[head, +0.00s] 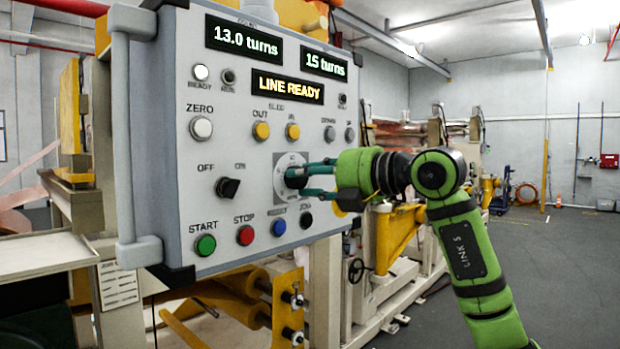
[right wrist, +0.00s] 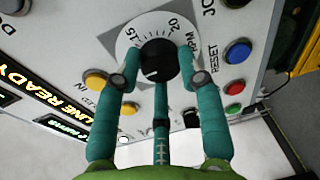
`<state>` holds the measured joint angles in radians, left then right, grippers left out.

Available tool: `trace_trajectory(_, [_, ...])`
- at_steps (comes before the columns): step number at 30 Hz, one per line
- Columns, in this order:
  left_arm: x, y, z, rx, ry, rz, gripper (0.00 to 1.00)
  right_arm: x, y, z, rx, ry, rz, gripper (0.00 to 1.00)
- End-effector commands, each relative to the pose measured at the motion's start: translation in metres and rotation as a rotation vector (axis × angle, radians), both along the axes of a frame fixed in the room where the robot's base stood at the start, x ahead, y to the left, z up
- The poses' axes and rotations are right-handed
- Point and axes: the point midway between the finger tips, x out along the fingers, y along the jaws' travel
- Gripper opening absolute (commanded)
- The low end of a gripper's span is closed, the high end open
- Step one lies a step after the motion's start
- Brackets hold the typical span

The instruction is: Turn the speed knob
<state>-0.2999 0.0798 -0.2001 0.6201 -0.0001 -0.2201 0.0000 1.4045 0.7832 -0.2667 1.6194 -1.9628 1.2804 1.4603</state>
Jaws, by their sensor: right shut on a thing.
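The speed knob (right wrist: 157,62) is a round black knob with a white pointer line, at the centre of a white numbered dial (right wrist: 133,33). In the head view the dial (head: 283,168) sits right of the middle of the grey control panel, and the knob (head: 296,178) is partly hidden by fingers. My right gripper (head: 305,178) comes in from the right, its teal fingers around the knob. In the right wrist view the right gripper (right wrist: 158,75) is shut on the knob, with fingers at its sides and one below. My left gripper is not in view.
The panel (head: 150,120) carries a black OFF/ON switch (head: 228,187), a green START button (head: 205,245), a red STOP button (head: 245,235) and other buttons close to the dial. Displays above read "13.0 turns", "15 turns" and "LINE READY". Open floor (head: 540,270) lies at right.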

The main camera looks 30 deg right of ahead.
Motion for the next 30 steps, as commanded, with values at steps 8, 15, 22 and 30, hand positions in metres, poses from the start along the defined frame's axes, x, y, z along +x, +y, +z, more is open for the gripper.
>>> trace_trajectory(8, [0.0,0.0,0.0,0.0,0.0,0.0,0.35,0.001,0.002,-0.003,-0.004,0.009,0.004,0.59])
trace_trajectory(15, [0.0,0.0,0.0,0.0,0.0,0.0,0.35,0.0,0.001,-0.002,-0.003,0.004,0.002,0.62])
trace_trajectory(22, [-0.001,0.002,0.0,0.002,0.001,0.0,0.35,-0.008,-0.005,0.0,-0.003,0.001,-0.001,0.62])
trace_trajectory(30, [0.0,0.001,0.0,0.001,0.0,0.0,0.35,-0.056,-0.027,0.005,-0.005,0.001,-0.004,0.62])
